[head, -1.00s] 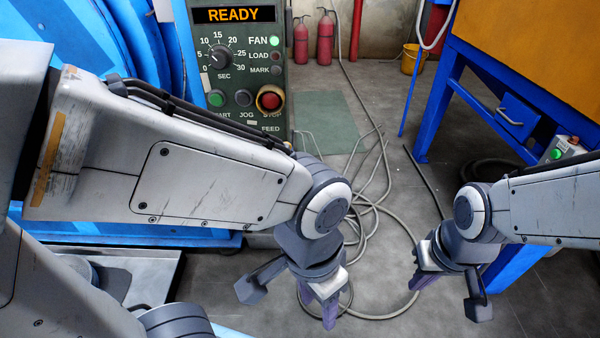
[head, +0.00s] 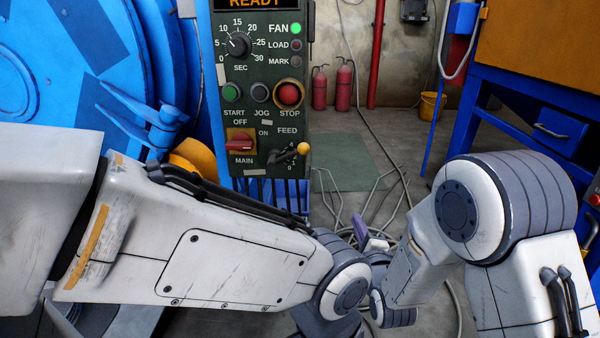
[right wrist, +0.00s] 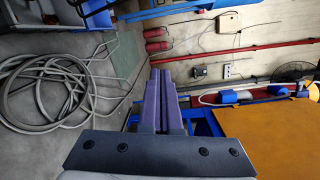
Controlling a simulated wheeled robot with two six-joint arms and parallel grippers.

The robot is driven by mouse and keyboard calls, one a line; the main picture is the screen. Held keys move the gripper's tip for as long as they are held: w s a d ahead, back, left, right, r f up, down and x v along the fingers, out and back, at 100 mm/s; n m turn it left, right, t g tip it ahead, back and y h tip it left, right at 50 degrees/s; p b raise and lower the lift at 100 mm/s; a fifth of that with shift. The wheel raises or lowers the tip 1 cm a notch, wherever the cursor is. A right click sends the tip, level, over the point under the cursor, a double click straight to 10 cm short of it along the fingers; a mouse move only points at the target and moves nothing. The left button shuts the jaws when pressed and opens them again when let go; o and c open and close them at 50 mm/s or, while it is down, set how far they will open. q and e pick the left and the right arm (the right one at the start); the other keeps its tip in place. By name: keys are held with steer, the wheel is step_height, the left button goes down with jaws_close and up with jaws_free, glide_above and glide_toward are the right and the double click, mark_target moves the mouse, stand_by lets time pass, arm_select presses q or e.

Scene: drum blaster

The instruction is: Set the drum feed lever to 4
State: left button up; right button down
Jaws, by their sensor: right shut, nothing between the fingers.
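The feed lever (head: 283,155) is a dark lever with a yellow knob (head: 303,148), low on the right of the dark green control panel (head: 262,100). Its knob end points right and slightly up. A 4 shows near the knob and a 0 below; the exact setting cannot be told. My right gripper (head: 360,230) is partly hidden by my arms, below and right of the lever and apart from it. In the right wrist view its purple fingers (right wrist: 163,80) are together and empty. My left gripper is out of sight beyond my left forearm.
The panel also carries a red main switch (head: 240,142), a timer dial (head: 238,45) and start, jog and stop buttons. A blue drum machine (head: 75,75) stands left. A blue frame (head: 465,125) stands right. Loose hose lies on the floor (right wrist: 75,85) between.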

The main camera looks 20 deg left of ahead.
mark_target(289, 154)
steer(key=s+a+r+m+t+y, duration=0.3)
steer(key=s+a+m+y, duration=0.25)
steer(key=a, duration=0.25)
steer(key=w+a+r+m+p, duration=0.1)
steer(key=w+a+r+p, duration=0.2)
steer(key=w+a+r, duration=0.2)
step_height(289, 154, up, 4)
steer(key=shift+w+a+f+t+p, duration=0.1)
steer(key=shift+w+a+t+p, duration=0.3)
steer(key=shift+a, duration=0.5)
steer(key=shift+y, duration=0.25)
